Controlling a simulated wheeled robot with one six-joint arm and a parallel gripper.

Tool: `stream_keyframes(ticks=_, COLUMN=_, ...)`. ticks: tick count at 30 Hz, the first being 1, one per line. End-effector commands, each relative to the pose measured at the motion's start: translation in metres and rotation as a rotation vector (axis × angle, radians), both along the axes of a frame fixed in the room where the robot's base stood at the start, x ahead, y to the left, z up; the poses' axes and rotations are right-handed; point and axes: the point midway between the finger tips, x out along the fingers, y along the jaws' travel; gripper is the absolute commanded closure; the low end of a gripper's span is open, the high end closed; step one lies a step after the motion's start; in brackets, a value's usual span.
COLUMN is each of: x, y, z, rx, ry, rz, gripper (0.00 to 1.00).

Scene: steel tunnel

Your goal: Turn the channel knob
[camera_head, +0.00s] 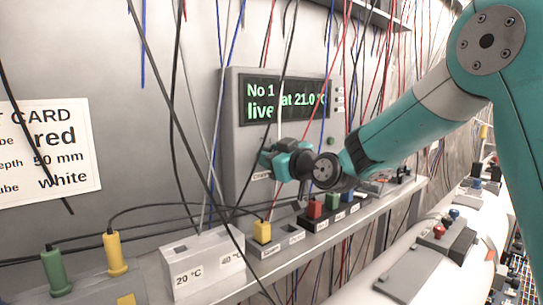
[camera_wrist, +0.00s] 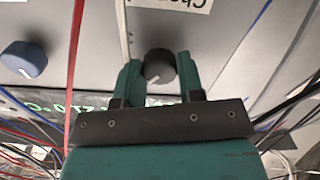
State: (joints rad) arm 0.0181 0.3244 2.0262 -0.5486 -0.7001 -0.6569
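The channel knob (camera_wrist: 158,66) is a round dark knob with a white pointer line, on the grey panel (camera_head: 232,135). In the wrist view it sits between the two fingers of my gripper (camera_wrist: 158,72), one on each side. The gaps are too small to tell whether the fingers touch it. In the head view my gripper (camera_head: 266,158) is at the panel's lower front, below the green-lettered display (camera_head: 285,100), and hides the knob.
A blue knob (camera_wrist: 24,59) sits apart to the left in the wrist view. Loose wires hang around the panel, including a red one (camera_wrist: 74,70) near my gripper. Below are a 20 °C/40 °C block (camera_head: 203,264) and a shelf with coloured plugs (camera_head: 313,209).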

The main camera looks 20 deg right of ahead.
Motion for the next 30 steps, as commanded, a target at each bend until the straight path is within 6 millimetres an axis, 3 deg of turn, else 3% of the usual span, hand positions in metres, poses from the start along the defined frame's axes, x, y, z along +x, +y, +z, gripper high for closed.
stream_keyframes(ticks=11, x=0.0002, y=0.0003, z=-0.0006, rx=0.074, ry=0.028, rz=0.0, gripper=0.88)
stream_keyframes(ticks=30, x=0.0004, y=-0.0006, z=0.0004, rx=0.507, ry=0.205, rz=0.0, gripper=0.88)
